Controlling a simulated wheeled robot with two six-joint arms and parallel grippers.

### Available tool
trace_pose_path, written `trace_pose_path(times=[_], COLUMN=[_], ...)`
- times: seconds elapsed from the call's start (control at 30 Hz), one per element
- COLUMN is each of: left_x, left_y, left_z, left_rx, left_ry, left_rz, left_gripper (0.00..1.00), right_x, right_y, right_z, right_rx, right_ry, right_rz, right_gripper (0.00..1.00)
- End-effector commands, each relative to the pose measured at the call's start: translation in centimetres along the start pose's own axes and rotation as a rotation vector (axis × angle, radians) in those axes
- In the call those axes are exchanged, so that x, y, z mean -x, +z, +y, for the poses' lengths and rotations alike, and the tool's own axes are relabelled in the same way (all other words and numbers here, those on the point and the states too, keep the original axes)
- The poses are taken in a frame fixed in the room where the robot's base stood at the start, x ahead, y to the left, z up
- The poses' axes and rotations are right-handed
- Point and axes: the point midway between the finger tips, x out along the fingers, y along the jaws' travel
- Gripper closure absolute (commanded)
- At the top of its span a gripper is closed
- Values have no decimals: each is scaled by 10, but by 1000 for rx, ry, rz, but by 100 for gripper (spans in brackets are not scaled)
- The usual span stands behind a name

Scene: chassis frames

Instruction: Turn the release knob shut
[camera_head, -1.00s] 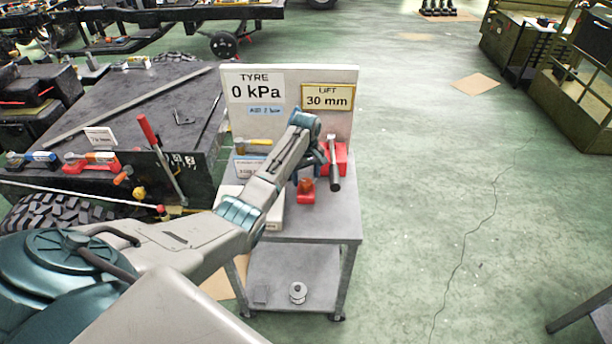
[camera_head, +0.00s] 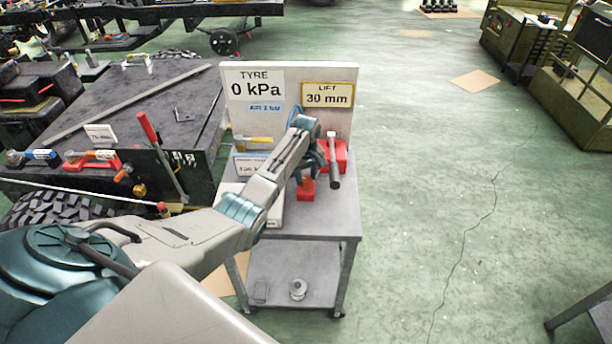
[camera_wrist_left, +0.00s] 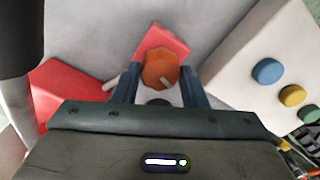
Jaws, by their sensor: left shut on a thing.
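The release knob (camera_wrist_left: 160,70) is an orange, many-sided knob with a pale pointer mark, set on a small red base (camera_wrist_left: 165,40) on the grey cart top. In the left wrist view my left gripper (camera_wrist_left: 160,82) has a blue finger on each side of the knob and is shut on it. In the head view the knob (camera_head: 307,182) is partly covered by my left wrist, and its red base shows below. My right gripper is not in view.
A red block with a grey-handled lever (camera_head: 334,165) stands right of the knob. A board reading 0 kPa and 30 mm (camera_head: 290,100) rises behind. A white box with blue, yellow and green buttons (camera_wrist_left: 250,70) is close by. Open floor lies right of the cart.

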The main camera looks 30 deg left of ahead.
Motion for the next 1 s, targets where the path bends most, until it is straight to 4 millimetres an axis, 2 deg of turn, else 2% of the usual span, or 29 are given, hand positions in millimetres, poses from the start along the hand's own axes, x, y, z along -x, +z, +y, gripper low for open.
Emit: trace_pose_path(times=[0.37, 1.0], left_x=[2, 2], left_y=[0, 0], left_z=[0, 0], left_rx=[-233, -841], left_ry=[-1, 1], left_rz=[-1, 0], left_gripper=[84, 84], right_x=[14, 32], right_y=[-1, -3], right_z=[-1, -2], right_rx=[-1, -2], right_ry=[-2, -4], right_rz=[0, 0], right_gripper=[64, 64])
